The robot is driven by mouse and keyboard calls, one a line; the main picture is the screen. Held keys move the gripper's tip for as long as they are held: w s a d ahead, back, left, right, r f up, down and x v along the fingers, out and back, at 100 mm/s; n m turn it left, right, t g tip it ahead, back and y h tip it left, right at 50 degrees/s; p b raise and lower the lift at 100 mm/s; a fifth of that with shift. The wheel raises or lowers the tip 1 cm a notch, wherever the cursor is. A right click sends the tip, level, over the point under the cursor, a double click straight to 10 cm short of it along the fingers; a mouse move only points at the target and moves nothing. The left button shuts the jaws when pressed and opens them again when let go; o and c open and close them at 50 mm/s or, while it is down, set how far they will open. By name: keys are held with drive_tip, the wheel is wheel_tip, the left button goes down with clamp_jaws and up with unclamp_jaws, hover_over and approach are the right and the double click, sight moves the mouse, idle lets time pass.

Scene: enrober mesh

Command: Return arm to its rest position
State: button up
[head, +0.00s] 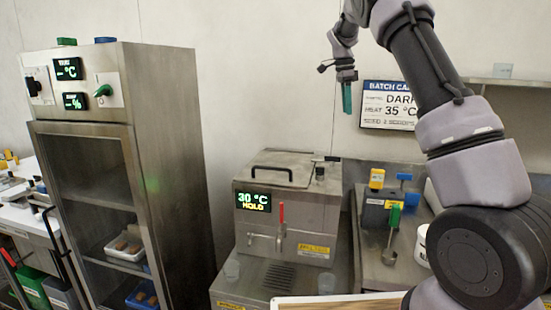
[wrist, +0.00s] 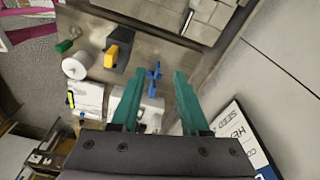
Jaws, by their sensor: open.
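My arm is raised on the right side of the head view, bent over with my gripper (head: 347,97) hanging high in front of the wall, left of the batch card. In the wrist view my gripper (wrist: 155,95) shows two green fingers apart with nothing held between them. The fingers touch nothing that I can see. The bench with its tools lies well below, seen between and beyond the fingers.
The batch card (head: 388,105) is on the wall close to my gripper. A tall steel cabinet (head: 180,150) stands left. A rack with yellow, blue and green handled tools (head: 376,180) sits below my arm.

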drive_tip(key=s+r+n+t+y, duration=0.1)
drive_tip(key=s+r+n, duration=0.15)
drive_tip(key=s, duration=0.35)
drive_tip(key=s+d+r+n+t+y, duration=0.1)
drive_tip(key=s+r+n, duration=0.1)
drive_tip(key=s+r, duration=0.35)
drive_tip(key=s+r+n+t+y, duration=0.1)
drive_tip(key=s+r+n, duration=0.1)
drive_tip(key=s, duration=0.6)
drive_tip(key=s+a+f+n+t, duration=0.1)
drive_tip(key=s+n, duration=0.3)
drive_tip(key=s, duration=0.6)
drive_tip(key=s+a+f+n+t, duration=0.2)
drive_tip(key=s+f+n+t, duration=0.1)
drive_tip(key=s, duration=0.7)
drive_tip(key=shift+s+a+f+n+y, duration=0.15)
drive_tip(key=shift+a+n+y, duration=0.05)
drive_tip(key=shift+n+y, duration=0.15)
